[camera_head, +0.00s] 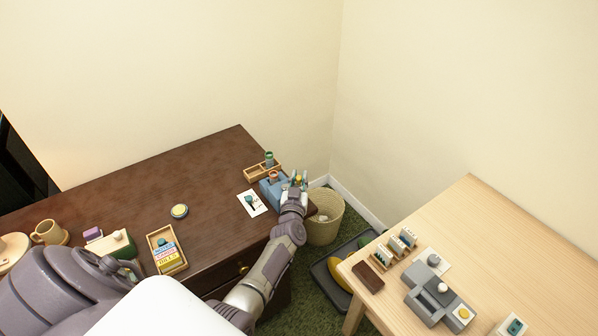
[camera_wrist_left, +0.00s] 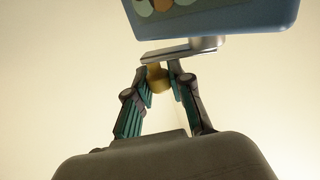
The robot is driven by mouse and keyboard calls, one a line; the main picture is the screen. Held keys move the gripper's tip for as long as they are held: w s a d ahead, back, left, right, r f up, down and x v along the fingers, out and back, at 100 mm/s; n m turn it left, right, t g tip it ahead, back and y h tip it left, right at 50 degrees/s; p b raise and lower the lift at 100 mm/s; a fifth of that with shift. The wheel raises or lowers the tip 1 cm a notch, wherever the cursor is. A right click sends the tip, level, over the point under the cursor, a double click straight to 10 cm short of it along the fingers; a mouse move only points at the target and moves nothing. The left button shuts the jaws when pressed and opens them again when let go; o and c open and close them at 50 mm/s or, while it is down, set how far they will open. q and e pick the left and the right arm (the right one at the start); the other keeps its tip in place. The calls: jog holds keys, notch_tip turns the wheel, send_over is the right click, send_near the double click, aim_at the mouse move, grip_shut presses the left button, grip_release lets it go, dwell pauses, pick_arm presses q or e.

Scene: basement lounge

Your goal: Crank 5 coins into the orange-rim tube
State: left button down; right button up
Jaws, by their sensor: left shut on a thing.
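A blue coin machine (camera_head: 267,193) stands near the right end of the dark desk. A small piece with an orange rim (camera_head: 273,175) shows at its top; I cannot tell for sure that it is the tube. My left gripper (camera_head: 299,180) is at the machine's right side. In the left wrist view, the gripper (camera_wrist_left: 160,84) is shut on a yellow crank knob (camera_wrist_left: 157,74). A grey metal crank arm (camera_wrist_left: 182,51) joins the knob to the blue machine body (camera_wrist_left: 235,18). No coins can be told apart. My right gripper is out of view.
A wooden tray (camera_head: 250,175) with a green-topped piece (camera_head: 269,158) stands behind the machine. A white card (camera_head: 245,206) lies to its left. A wicker basket (camera_head: 325,222) stands on the floor to the right. A light wooden table (camera_head: 500,240) holds a grey device (camera_head: 428,298).

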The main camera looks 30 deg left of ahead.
pick_arm(q)
jog(key=shift+w+a+r+n+g+y, duration=0.1)
jog(key=shift+w+n+g+y, duration=0.1)
jog(key=shift+n+y, duration=0.15)
jog(key=shift+w+a+r+n+g+y, duration=0.1)
jog(key=shift+n+g+y, duration=0.15)
jog(key=shift+y, duration=0.1)
jog(key=shift+w+a+f+n+g+y+b, duration=0.1)
jog(key=shift+n+g+y+b, duration=0.1)
jog(key=shift+n+g+y, duration=0.3)
jog(key=shift+a+f+n+g+y+b, duration=0.15)
jog(key=shift+n+y, duration=0.15)
jog(key=shift+y, duration=0.3)
jog(key=shift+w+a+n+g+y+b, duration=0.1)
jog(key=shift+a+n+g+y+b, duration=0.1)
jog(key=shift+n+g+y+b, duration=0.35)
jog(key=shift+w+a+n+g+y+b, duration=0.1)
jog(key=shift+a+n+g+y+b, duration=0.05)
jog(key=shift+n+g+y+b, duration=0.4)
jog(key=shift+r+g+y, duration=0.15)
jog(key=shift+g+y, duration=0.25)
jog(key=shift+g, duration=0.1)
jog(key=shift+n, duration=0.3)
jog(key=shift+a, duration=0.1)
